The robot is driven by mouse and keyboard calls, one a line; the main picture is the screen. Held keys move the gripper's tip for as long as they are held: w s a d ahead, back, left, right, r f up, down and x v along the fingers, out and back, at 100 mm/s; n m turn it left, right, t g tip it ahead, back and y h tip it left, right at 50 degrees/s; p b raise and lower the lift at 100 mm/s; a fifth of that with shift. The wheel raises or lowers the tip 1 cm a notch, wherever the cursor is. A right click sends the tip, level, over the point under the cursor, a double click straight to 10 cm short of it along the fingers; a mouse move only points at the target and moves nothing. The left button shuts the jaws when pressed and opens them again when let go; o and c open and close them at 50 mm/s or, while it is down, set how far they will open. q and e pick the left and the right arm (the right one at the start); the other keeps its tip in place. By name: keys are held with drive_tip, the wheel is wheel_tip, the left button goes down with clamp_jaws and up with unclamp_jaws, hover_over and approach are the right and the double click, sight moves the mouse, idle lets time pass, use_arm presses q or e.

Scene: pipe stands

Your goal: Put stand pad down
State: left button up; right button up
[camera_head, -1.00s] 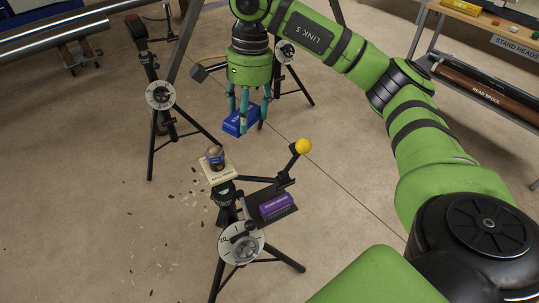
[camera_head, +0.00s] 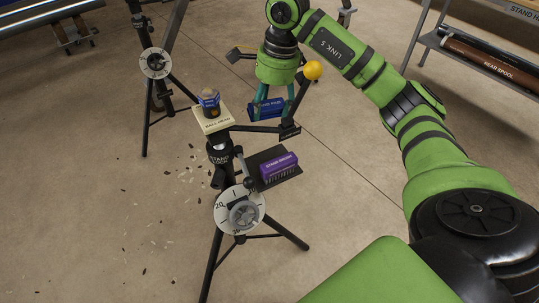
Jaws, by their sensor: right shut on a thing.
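My right gripper (camera_head: 268,98) points down with teal fingers and is shut on a blue block (camera_head: 266,110), seemingly the stand pad; its label is too small to read for sure. The block is behind the near tripod stand (camera_head: 220,155) and its yellow ball knob (camera_head: 313,70). Whether the block touches the floor cannot be told. The near stand carries a cream plate (camera_head: 213,124) marked "BALL HEAD" with a small dark jar (camera_head: 209,101) on it. My left gripper is out of view.
A purple block (camera_head: 279,167) lies on a black shelf (camera_head: 262,182) at the near stand. Another tripod stand (camera_head: 155,63) is at the back left. A rack (camera_head: 470,55) with a pipe marked "REAR SPOOL" stands at the right. Scraps litter the floor at left.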

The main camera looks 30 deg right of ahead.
wheel_tip(320, 180, down, 16)
drive_tip(key=shift+f+b, duration=0.25)
drive_tip(key=shift+b, duration=0.6)
drive_tip(key=shift+f, duration=0.15)
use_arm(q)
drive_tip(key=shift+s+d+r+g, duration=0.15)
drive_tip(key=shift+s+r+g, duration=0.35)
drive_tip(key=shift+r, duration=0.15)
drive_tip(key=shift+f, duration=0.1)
use_arm(e)
drive_tip(key=shift+f, duration=0.15)
drive_tip(key=o, duration=0.7)
drive_tip(key=shift+o, duration=0.2)
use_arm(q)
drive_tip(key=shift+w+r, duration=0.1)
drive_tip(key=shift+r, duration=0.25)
